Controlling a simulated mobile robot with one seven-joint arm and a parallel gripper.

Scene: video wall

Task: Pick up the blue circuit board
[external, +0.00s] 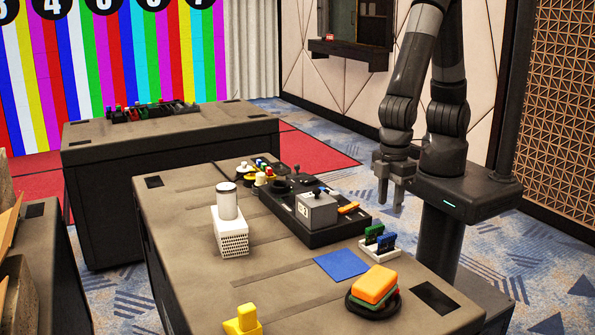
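A small white holder (378,252) stands near the right edge of the front table. An upright blue piece (387,241), which looks like the blue circuit board, sits in it beside a green one (374,233). A flat blue square (341,264) lies on the table to the left of the holder; I cannot tell whether it is a mat or a board. My gripper (391,200) points down beyond the table's right edge, above and apart from the holder. Its fingers are spread with nothing visible between them.
A black control panel (310,235) with a grey box (316,209) stands behind the holder. An orange and green stack (374,285) sits on a black dish in front. A white basket (230,235) and a yellow object (243,321) stand left.

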